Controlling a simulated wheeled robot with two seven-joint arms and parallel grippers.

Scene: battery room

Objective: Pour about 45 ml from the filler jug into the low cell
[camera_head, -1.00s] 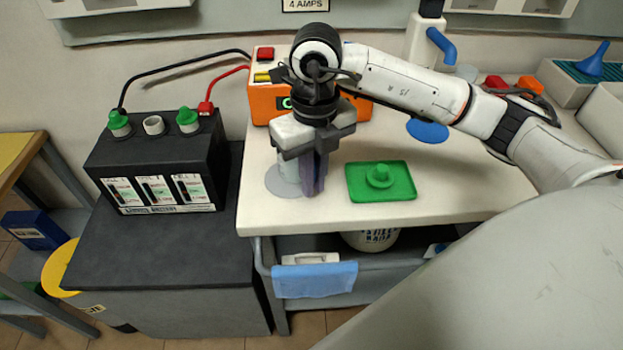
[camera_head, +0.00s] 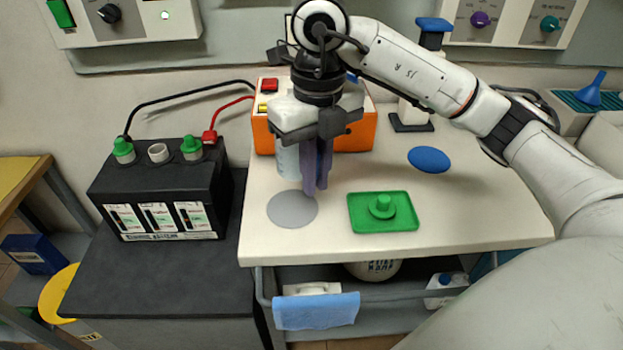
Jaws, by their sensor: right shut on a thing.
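The filler jug (camera_head: 288,160) is a pale translucent vessel, partly hidden behind my right gripper (camera_head: 316,180). The gripper is shut on it and holds it upright, raised above a grey round mat (camera_head: 292,209) on the white table. The black battery (camera_head: 160,195) stands to the left on a dark bench. Two of its cell openings carry green caps. The middle cell opening (camera_head: 157,152) has no green cap and shows a pale rim. Level strips show on the battery's front. A green cap (camera_head: 381,206) sits in a green tray (camera_head: 405,222). My left gripper is out of view.
An orange charger (camera_head: 355,136) stands behind the gripper, with black and red cables (camera_head: 232,103) running to the battery. A blue cloth (camera_head: 316,311) hangs below the table's front edge.

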